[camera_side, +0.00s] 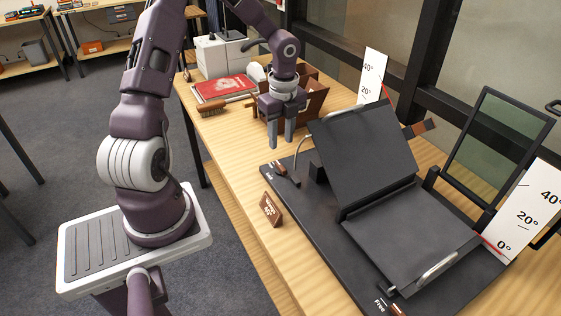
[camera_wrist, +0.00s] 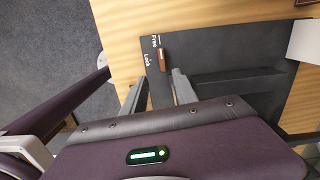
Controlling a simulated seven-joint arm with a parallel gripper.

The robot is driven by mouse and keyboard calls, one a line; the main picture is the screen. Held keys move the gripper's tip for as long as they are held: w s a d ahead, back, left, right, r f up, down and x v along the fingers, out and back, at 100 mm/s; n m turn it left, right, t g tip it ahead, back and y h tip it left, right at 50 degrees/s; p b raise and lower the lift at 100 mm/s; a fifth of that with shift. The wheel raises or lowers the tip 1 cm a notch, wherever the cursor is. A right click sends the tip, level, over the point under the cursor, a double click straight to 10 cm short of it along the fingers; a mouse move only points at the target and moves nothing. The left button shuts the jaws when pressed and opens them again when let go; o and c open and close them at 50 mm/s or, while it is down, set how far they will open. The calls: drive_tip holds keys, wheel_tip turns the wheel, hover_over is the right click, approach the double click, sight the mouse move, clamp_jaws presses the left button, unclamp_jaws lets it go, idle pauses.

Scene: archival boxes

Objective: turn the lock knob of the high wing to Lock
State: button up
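The book cradle has a black base (camera_side: 315,228) with two wings. The far, high wing (camera_side: 365,150) is tilted up steeply; the near wing (camera_side: 410,235) lies low. The high wing's lock knob (camera_side: 281,169) is a small brown-and-dark handle at the base's left edge. In the wrist view the knob (camera_wrist: 163,60) lies beside the printed words Free and Lock, its pale-marked end near Free. My gripper (camera_side: 281,142) hangs above and slightly behind this knob, fingers down, apart and empty. In the wrist view its fingers (camera_wrist: 157,90) stand short of the knob, not touching it.
A brown placard (camera_side: 271,209) stands on the table left of the base. Angle scales (camera_side: 372,75) (camera_side: 525,215) stand on the right. The near wing's knob (camera_side: 397,309) is by Free. A brush (camera_side: 225,105), red book (camera_side: 225,88) and wooden box (camera_side: 312,98) lie behind.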

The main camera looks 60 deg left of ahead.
sight(280, 165)
drive_tip(key=shift+m+h, duration=0.3)
drive_tip(key=shift+m, duration=0.2)
drive_tip(key=f, duration=0.6)
drive_tip(key=a+f, duration=0.1)
drive_tip(key=f, duration=0.2)
drive_tip(key=shift+w+f, duration=0.2)
drive_tip(key=shift+f, duration=0.2)
clamp_jaws()
